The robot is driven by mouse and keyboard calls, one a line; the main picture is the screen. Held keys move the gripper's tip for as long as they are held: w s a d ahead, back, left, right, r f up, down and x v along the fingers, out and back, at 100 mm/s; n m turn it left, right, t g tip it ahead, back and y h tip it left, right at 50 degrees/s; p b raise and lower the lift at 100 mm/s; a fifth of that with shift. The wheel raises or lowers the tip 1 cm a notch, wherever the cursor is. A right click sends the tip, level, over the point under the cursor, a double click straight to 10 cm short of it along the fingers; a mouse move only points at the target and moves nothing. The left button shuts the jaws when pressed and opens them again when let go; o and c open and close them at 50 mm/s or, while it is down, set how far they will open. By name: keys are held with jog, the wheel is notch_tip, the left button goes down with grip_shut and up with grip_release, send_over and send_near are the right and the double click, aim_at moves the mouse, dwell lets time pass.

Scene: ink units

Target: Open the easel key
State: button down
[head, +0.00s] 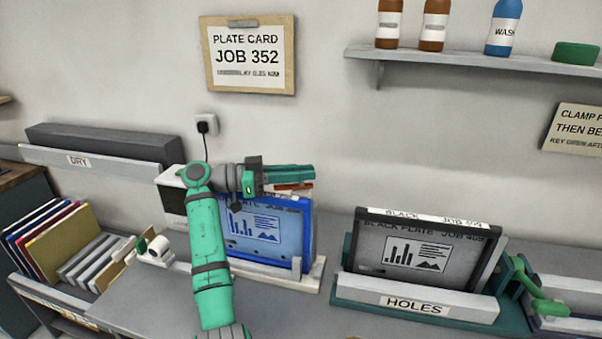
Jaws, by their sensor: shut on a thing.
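My gripper (292,179) is at the upper right of the blue plate (262,228), its teal jaws pointing right. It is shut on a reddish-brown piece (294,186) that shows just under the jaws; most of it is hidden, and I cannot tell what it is. The blue plate leans on a pale-based easel (275,279); my arm covers its left part. A green lever (540,290), perhaps the easel key, is at the right end of the easel marked HOLES (415,305), apart from my gripper. That easel holds the black plate (420,247).
A rack of coloured and grey boards (60,243) stands at the left. A white roll-like device with a green knob (152,250) is beside my arm. A shelf (460,58) with bottles is on the wall at upper right. The bench front between the easels is clear.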

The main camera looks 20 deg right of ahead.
jog(key=c, duration=1.7)
grip_release()
jog(key=shift+s+f, duration=0.1)
jog(key=v, duration=1.1)
